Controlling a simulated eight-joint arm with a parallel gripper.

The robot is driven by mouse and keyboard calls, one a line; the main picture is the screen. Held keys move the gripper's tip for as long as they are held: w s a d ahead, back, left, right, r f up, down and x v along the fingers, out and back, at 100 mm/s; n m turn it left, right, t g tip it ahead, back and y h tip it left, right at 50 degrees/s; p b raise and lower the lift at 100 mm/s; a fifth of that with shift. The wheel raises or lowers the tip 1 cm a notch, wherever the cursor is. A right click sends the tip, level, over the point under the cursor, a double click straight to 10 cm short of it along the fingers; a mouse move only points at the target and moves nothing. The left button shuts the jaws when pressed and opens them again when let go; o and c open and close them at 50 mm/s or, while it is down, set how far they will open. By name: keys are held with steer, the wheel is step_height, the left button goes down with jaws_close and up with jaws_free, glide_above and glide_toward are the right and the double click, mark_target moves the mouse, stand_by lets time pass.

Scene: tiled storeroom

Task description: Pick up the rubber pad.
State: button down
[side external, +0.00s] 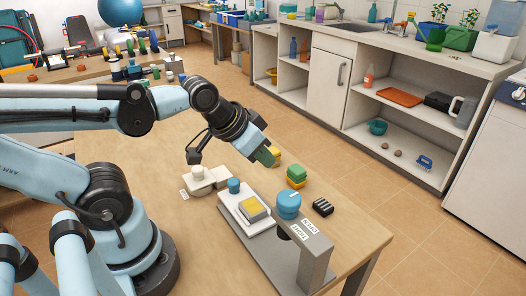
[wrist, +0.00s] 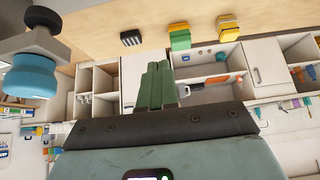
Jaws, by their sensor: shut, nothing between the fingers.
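A small black ribbed block (side external: 322,207), which looks like the rubber pad, lies flat on the wooden table, right of the blue-topped device. It also shows in the wrist view (wrist: 131,38) near the top. My gripper (side external: 269,157) is above the table, behind and left of the block and clearly apart from it. Its green fingers (wrist: 156,85) are together in the wrist view with nothing between them.
A yellow-and-green stack (side external: 296,177) stands near the block; another yellow piece (side external: 274,152) is partly behind my gripper. A grey stand with a blue knob (side external: 288,202) and a white tray (side external: 236,214) stand in front. The table's right corner (side external: 365,238) is clear.

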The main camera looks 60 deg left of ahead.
steer(key=c, duration=1.8)
jaws_free()
steer(key=o, duration=1.4)
steer(key=shift+c, duration=0.2)
steer(key=g, duration=0.7)
glide_above(324, 204)
step_height(324, 204, down, 2)
steer(key=f, duration=0.6)
steer(key=shift+w+a+f, duration=0.1)
steer(key=shift+a+f, duration=0.05)
steer(key=shift+a, duration=0.1)
steer(key=shift+d+f, duration=0.15)
steer(key=shift+f, duration=1.2)
steer(key=shift+d+f, duration=0.1)
steer(key=shift+f, duration=1.25)
